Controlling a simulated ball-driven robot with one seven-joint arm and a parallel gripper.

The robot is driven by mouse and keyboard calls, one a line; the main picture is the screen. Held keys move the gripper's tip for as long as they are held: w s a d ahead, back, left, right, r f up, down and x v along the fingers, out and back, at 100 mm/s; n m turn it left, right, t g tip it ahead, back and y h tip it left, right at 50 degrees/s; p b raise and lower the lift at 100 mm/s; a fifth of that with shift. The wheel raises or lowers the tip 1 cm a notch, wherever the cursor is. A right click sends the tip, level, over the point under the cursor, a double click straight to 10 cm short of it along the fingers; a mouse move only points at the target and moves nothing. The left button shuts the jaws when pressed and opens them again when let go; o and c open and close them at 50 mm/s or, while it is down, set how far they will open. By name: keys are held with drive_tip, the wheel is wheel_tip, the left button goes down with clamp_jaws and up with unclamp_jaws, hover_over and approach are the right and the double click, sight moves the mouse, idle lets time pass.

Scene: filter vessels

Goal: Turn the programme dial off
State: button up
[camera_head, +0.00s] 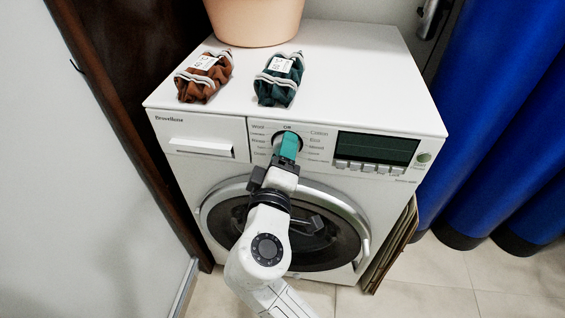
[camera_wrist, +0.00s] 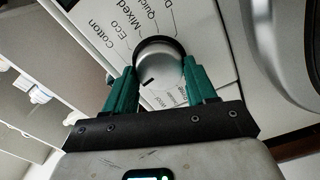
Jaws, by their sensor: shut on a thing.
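The programme dial (camera_wrist: 160,62) is a round silver knob with a dark rim on the washing machine's front panel. In the head view only a bit of its edge (camera_head: 299,141) shows, below the printed "Off". My gripper (camera_head: 288,147) has teal fingers and is shut on the dial. In the wrist view one finger of my gripper (camera_wrist: 158,72) is on each side of the knob. A short black mark on the knob points down and left in that view, towards the left finger. I cannot read an "Off" label there. Cotton, Eco, Mixed and Quick are readable beside the dial.
The white washing machine (camera_head: 380,85) has a dark display (camera_head: 376,149) right of the dial and a drawer (camera_head: 202,147) left. Brown (camera_head: 204,77) and teal (camera_head: 279,78) bundles and a peach tub (camera_head: 254,20) stand on top. A blue curtain (camera_head: 500,110) hangs right.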

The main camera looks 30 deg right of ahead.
drive_tip(key=shift+f+m+b, duration=0.1)
drive_tip(key=shift+m+b, duration=0.4)
drive_tip(key=shift+m, duration=0.2)
drive_tip(key=o, duration=1)
drive_tip(key=shift+o, duration=0.2)
drive_tip(key=shift+s, duration=0.1)
drive_tip(key=p+v, duration=0.1)
drive_tip(key=v, duration=0.9)
drive_tip(key=shift+s+a, duration=0.2)
drive_tip(key=shift+s, duration=0.05)
